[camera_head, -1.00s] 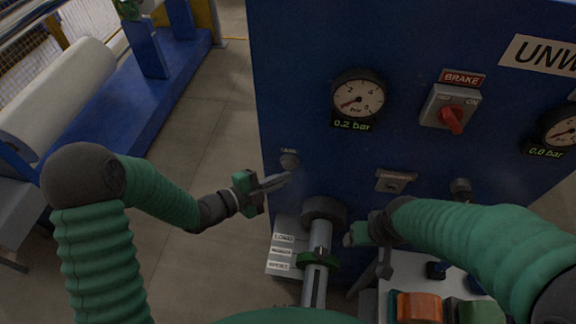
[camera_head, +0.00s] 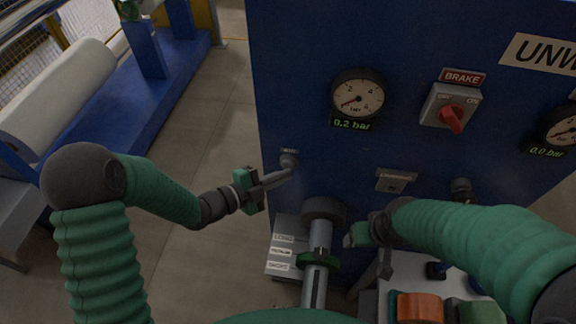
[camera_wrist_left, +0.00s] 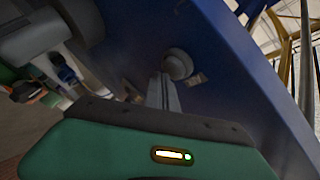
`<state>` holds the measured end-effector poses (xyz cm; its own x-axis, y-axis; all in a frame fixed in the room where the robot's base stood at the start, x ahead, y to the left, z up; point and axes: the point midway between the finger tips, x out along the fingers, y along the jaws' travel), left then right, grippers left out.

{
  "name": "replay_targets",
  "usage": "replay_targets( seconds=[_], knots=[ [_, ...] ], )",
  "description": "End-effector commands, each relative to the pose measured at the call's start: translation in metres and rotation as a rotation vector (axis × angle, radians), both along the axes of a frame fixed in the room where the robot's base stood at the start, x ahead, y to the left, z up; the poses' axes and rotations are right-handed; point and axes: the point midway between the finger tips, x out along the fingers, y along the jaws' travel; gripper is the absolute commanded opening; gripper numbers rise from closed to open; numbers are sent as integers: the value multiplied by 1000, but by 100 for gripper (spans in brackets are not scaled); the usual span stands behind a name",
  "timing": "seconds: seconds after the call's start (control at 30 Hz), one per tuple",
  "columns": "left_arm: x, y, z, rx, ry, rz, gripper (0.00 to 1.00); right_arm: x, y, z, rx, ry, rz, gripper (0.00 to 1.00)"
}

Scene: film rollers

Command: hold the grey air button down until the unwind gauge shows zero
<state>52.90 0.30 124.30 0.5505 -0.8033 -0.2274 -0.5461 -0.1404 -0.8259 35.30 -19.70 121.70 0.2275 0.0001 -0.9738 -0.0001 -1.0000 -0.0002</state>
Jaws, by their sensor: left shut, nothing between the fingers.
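The grey air button (camera_head: 289,160) sits on the blue panel, below and left of a round gauge (camera_head: 358,95) that reads 0.2 bar. My left gripper (camera_head: 287,173) is shut and empty, its fingertips at the button's lower edge. In the left wrist view the shut fingers (camera_wrist_left: 162,90) point at the round grey button (camera_wrist_left: 177,64); whether it is pressed in I cannot tell. My right gripper (camera_head: 358,236) is low in front of the panel, mostly hidden behind its own arm.
A red brake switch (camera_head: 452,118) and a second gauge (camera_head: 562,128) reading 0.0 bar are on the panel to the right. A grey shaft end (camera_head: 322,210) sticks out below. A white roll (camera_head: 60,95) lies at the left; floor between is clear.

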Motion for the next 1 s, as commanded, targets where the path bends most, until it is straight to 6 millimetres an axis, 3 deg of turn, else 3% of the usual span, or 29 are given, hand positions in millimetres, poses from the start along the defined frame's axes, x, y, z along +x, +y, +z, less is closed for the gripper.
replay_targets(
  seconds=[1.0],
  knots=[
    [12, -2, 0, -1, -1, 1, 0, 0, 0, -4, 0, 0, 0, 74]
  ],
)
